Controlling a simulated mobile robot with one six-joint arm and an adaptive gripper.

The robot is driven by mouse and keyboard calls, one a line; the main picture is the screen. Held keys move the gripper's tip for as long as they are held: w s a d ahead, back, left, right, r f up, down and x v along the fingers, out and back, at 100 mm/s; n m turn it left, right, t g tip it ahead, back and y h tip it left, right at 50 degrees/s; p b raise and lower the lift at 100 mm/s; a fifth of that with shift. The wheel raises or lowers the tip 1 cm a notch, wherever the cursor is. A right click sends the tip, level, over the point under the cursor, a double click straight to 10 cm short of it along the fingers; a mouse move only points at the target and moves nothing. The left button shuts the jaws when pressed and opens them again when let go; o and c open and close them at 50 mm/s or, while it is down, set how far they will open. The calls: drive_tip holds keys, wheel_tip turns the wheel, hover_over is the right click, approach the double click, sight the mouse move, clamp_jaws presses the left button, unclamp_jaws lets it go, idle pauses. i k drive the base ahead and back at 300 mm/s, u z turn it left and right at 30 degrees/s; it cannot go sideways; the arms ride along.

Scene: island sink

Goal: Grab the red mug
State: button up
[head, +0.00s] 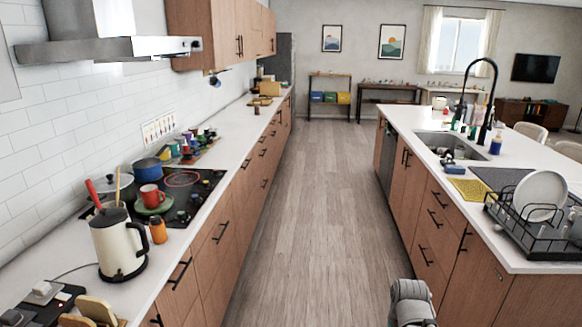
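A red mug (151,195) sits on the left counter, on a green saucer (153,208) at the near part of the black cooktop. A cream kettle (117,244) with a dark lid stands in front of it, nearer to me. A grey part of my own arm shows at the bottom edge, right of centre, above the aisle floor and far from the mug. My gripper's fingers are not in view.
An orange bottle (158,230) stands close to the mug on its near side. A blue pot (147,171) stands behind it. The wooden floor aisle (325,180) is clear. The island, with a sink (450,145) and dish rack (535,220), bounds the right side.

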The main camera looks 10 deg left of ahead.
sight(150, 194)
drive_tip(key=u, duration=0.05)
drive_tip(key=i, duration=2.85)
drive_tip(key=u, duration=2.4)
